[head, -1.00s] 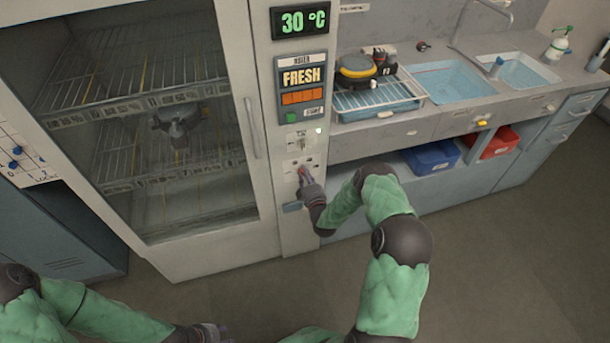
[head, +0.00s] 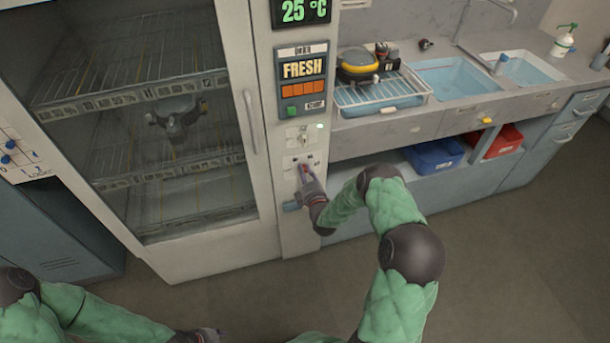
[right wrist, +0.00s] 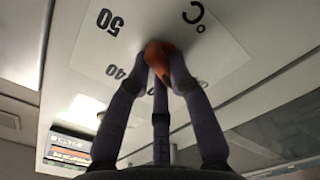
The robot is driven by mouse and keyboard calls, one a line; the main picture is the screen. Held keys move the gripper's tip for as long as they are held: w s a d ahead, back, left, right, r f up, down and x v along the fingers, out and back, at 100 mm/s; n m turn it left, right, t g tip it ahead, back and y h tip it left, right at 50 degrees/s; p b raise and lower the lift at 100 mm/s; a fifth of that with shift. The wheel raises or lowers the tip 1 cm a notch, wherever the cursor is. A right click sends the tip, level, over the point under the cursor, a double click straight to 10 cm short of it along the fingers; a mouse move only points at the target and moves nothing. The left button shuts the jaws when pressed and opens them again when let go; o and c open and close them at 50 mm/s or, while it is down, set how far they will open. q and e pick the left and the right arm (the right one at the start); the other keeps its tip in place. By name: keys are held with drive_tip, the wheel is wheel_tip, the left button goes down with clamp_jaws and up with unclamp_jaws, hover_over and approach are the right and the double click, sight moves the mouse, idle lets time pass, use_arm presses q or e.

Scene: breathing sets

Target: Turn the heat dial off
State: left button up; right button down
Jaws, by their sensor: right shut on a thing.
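The heat dial is a red-orange knob on a white plate low on the cabinet's control column. In the right wrist view the dial (right wrist: 158,55) sits between my gripper's fingers, on a plate (right wrist: 225,65) marked 50, 40 and °C. My right gripper (head: 304,172) is shut on the dial, and its fingers (right wrist: 160,75) touch the knob. The dial's pointer is hidden by the fingers. The display (head: 301,11) above reads 25 °C. My left gripper (head: 208,335) is at the bottom edge, away from the cabinet, and its fingers are hard to make out.
A glass-doored cabinet (head: 250,130) with wire racks stands left of the column. On the right is a counter with sinks (head: 455,80), a dish rack (head: 380,98), and blue (head: 433,154) and red (head: 503,140) bins below.

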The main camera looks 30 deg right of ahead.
drive_tip(key=shift+a+f+n+b, duration=0.15)
drive_tip(key=shift+n+b, duration=0.65)
drive_tip(key=shift+n, duration=1.1)
drive_tip(key=c, duration=1.1)
unclamp_jaws()
drive_tip(key=v, duration=1.2)
